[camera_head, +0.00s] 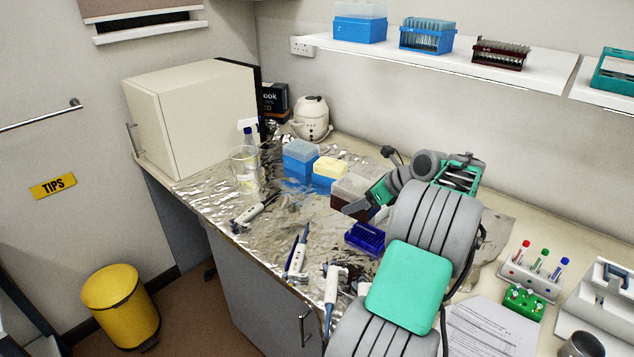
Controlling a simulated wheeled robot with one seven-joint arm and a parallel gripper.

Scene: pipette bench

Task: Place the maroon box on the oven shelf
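The maroon box (349,188), with a cloudy lid, stands on the foil-covered bench just right of a yellow-lidded blue box. My gripper (362,203) is at its right front side and hides part of it. I cannot tell whether the fingers touch the box or how far apart they are. The oven seems to be the cream cabinet (198,118) at the bench's left end. Its door, with a handle on the left, looks closed, and no shelf inside shows. Another maroon rack (499,54) with tips sits on the wall shelf.
Blue boxes (300,160), the yellow-lidded box (329,172), a glass beaker (245,170) and pipettes (298,255) crowd the bench between the gripper and the cabinet. A dark blue rack (366,238) lies near the gripper. A yellow bin (121,307) stands on the floor.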

